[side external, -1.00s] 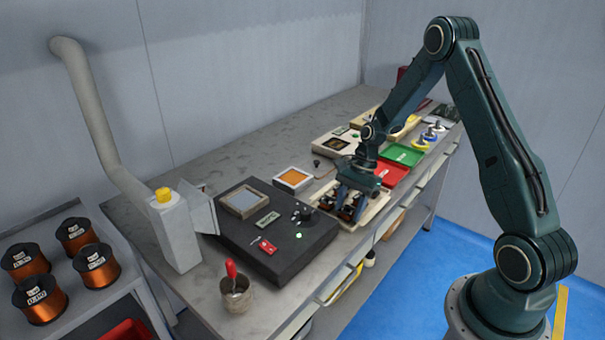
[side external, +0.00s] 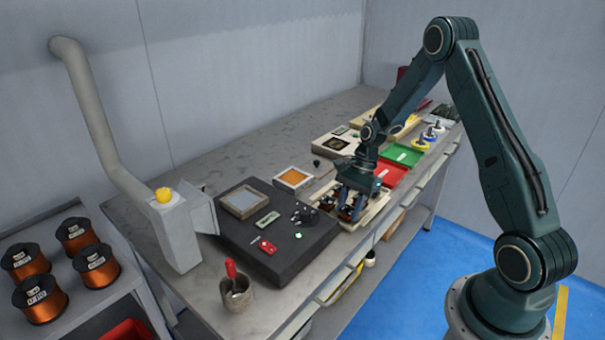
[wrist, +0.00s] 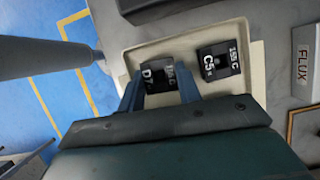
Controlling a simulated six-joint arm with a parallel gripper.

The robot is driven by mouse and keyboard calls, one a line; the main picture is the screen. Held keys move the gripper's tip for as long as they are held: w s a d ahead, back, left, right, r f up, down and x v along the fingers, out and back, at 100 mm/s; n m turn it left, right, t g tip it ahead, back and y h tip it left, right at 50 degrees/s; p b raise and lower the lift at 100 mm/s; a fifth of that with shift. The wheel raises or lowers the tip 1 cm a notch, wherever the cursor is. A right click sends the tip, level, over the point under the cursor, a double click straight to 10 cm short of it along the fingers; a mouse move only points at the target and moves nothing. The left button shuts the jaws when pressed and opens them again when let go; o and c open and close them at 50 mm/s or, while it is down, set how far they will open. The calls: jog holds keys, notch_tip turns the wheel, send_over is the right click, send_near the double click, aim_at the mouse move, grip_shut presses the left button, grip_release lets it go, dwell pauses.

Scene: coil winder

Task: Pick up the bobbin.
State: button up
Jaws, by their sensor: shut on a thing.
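I cannot tell whether the held bobbin is clear of the tray floor.
A black winder base (side external: 265,255) stands left of the tray. Behind is an orange-topped box (side external: 293,179); red (side external: 391,174) and green (side external: 402,154) trays lie beyond. A cup with a red-handled tool (side external: 236,292) is at the front edge. A FLUX box (wrist: 304,52) lies right.

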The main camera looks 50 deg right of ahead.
jog(key=shift+r, duration=0.1)
notch_tip(320, 180, up, 20)
dwell(0.6)
jog(key=shift+w+f, duration=0.15)
jog(key=shift+f, duration=0.05)
dwell(0.4)
jog(key=w+d+f+m+t, duration=0.1)
jog(key=w+f+m, duration=0.1)
jog(key=w+f, duration=0.2)
jog(key=w+d+f+m+t, duration=0.1)
jog(key=w+f+m, duration=0.2)
jog(key=w, duration=0.7)
jog(key=w+d+f+m+t+h, duration=0.1)
jog(key=w+f+m, duration=0.2)
jog(key=w+f, duration=0.2)
jog(key=shift+w, duration=1.25)
jog(key=shift+f, duration=0.2)
jog(key=shift+f, duration=2.05)
jog(key=shift+f, duration=0.8)
